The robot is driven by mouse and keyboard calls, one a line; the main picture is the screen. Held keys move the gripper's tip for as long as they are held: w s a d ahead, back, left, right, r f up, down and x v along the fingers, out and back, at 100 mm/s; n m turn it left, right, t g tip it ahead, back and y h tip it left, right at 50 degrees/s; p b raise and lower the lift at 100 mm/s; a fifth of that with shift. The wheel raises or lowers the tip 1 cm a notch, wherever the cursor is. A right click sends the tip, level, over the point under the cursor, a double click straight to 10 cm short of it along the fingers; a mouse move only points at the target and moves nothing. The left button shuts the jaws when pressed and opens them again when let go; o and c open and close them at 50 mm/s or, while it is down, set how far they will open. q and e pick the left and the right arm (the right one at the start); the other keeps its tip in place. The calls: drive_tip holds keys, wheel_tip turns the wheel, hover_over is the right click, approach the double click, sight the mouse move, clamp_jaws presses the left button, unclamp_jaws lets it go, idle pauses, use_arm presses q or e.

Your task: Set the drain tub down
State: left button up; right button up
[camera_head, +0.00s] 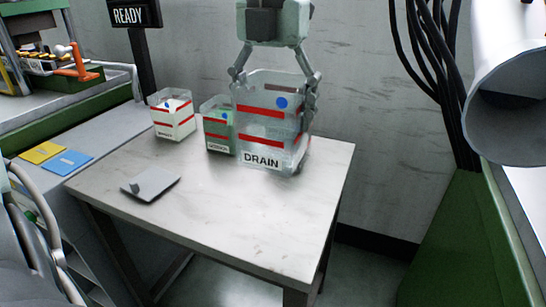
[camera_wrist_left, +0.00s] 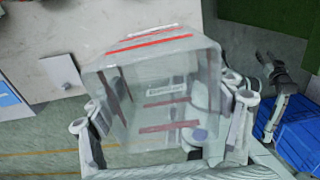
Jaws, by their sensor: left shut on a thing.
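The drain tub (camera_head: 270,135) is a clear, box-shaped tub with red stripes, a blue dot and a DRAIN label. It is upright at the right back part of the white table (camera_head: 220,225). My left gripper (camera_head: 275,80) comes down from above and is shut on the tub, with a finger on each side. I cannot tell whether the tub's base touches the table. In the left wrist view the tub (camera_wrist_left: 160,85) fills the middle between the fingers of my left gripper (camera_wrist_left: 165,122).
A green-filled tub (camera_head: 218,130) stands close left of the drain tub, with a smaller white-filled tub (camera_head: 173,118) farther left. A grey plate (camera_head: 150,184) lies near the table's left edge. The table's front right is clear. Blue crates (camera_wrist_left: 300,145) show at lower right in the wrist view.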

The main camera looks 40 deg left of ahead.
use_arm(q)
wheel_tip(320, 180, up, 14)
drive_tip(key=shift+p, duration=0.45)
use_arm(e)
drive_tip(key=shift+w+a+f, duration=0.1)
drive_tip(key=shift+a+f, duration=0.05)
drive_tip(key=shift+f, duration=0.35)
drive_tip(key=shift+a+f, duration=0.15)
drive_tip(key=shift+f, duration=0.3)
